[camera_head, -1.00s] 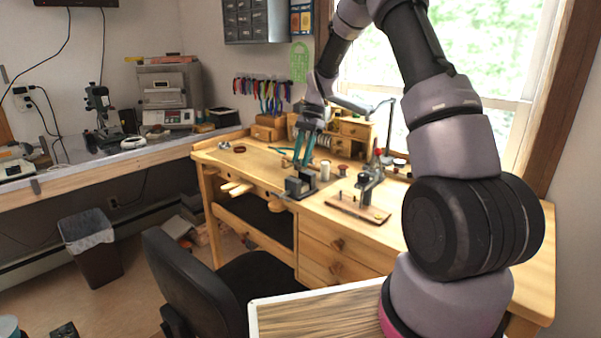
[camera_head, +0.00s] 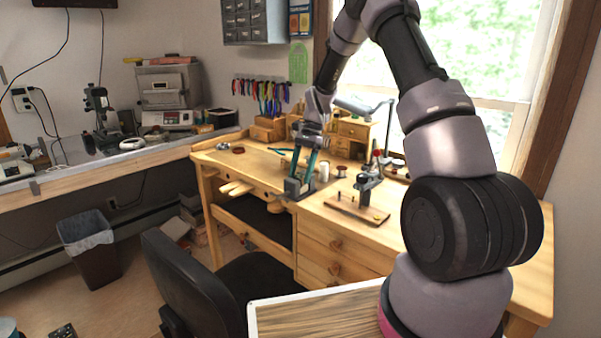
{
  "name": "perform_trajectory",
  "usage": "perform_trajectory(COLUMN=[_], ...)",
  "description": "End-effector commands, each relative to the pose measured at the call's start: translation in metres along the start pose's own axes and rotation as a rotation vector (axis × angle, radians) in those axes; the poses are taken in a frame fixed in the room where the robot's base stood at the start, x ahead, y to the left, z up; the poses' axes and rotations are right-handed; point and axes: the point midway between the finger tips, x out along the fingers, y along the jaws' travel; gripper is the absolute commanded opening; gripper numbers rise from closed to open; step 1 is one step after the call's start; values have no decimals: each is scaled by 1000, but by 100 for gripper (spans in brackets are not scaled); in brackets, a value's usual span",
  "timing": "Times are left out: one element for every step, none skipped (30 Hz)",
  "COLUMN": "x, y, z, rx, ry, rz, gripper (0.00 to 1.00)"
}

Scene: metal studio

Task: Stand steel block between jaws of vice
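The small dark grey vice (camera_head: 293,190) stands at the front edge of the wooden workbench (camera_head: 262,170). My gripper (camera_head: 301,174) points down directly over it, with its two teal fingers reaching to the top of the vice. The fingers show a gap between them. The steel block cannot be made out; the fingers and the vice hide the space between the jaws. At this size I cannot tell whether the fingers hold anything.
A drill-like stand on a wooden base (camera_head: 356,208) is right of the vice. A white spool (camera_head: 324,171) and a small reel (camera_head: 341,171) stand behind it. Small wooden drawers (camera_head: 352,131) are at the back. A black chair (camera_head: 190,285) stands in front of the bench.

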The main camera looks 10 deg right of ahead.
Motion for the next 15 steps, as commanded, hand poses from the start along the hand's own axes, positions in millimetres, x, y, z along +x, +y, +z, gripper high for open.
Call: perform_trajectory(x=[0,0,0,0,-1,-2,-4,-6,-10,-15,-20,-28,-34,-41,-50], y=[0,0,0,0,0,0,0,0,0,0,0,-1,0,0,0], z=[0,0,0,0,0,1,1,1,1,0,0,0,0,0,0], rx=[0,0,0,0,0,0,0,0,0,0,0,1,1,1,1], ry=[0,0,0,0,0,0,1,1,1,2,2,2,3,4,3], rz=[0,0,0,0,0,0,-1,-1,-1,-2,-2,-4,-4,-4,-3], gripper=[67,67,67,67,67,67,67,67,67,67,67,67,67,67,67])
